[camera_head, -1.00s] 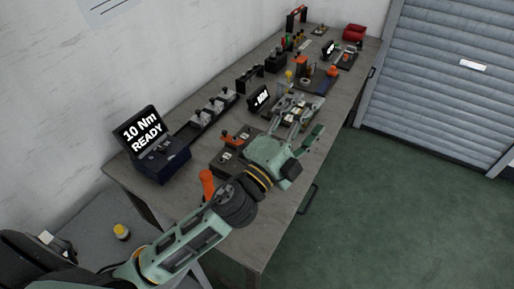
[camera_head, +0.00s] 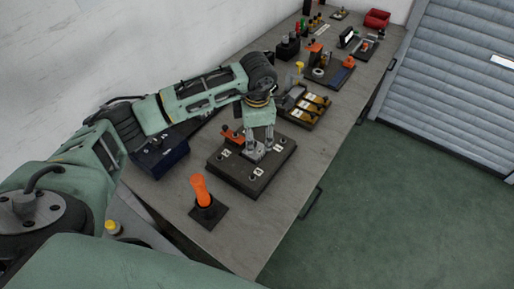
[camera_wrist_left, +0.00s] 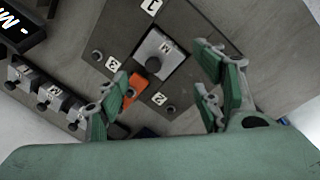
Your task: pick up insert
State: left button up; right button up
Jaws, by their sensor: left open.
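My left gripper (camera_head: 255,147) points down over a dark square fixture plate (camera_head: 232,180). Its fingers are spread and empty. In the left wrist view the open gripper (camera_wrist_left: 164,66) has a pale metal square block (camera_wrist_left: 161,45) between and just beyond its fingertips. The block carries a white letter label and a round dark knob, and sits on the middle of the dark plate (camera_wrist_left: 117,40). I cannot tell for sure whether this block is the insert. An orange clamp (camera_wrist_left: 134,88) on the plate is partly hidden by the left finger. The right gripper is out of view.
An orange-handled tool (camera_head: 200,190) stands on a black base near the front. A dark blue box (camera_head: 168,160) is left, partly behind my arm. A tray with several yellowish parts (camera_head: 311,105) lies beyond the plate. A rack of labelled metal pieces (camera_wrist_left: 48,95) shows in the wrist view.

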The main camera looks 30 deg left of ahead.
aim_at(255, 150)
pick_arm(q)
jog(key=shift+a+f, duration=0.25)
jog(key=shift+f, duration=0.1)
jog(key=f+p, duration=0.1)
jog(key=f, duration=0.1)
jog(key=f+p, duration=0.1)
jog(key=f, duration=0.1)
jog(key=f+p, duration=0.1)
jog(key=f, duration=0.1)
jog(key=shift+w+a, duration=0.4)
jog(key=shift+f, duration=0.35)
jog(key=shift+c, duration=0.4)
jog(key=shift+w+r, duration=0.1)
grip_shut()
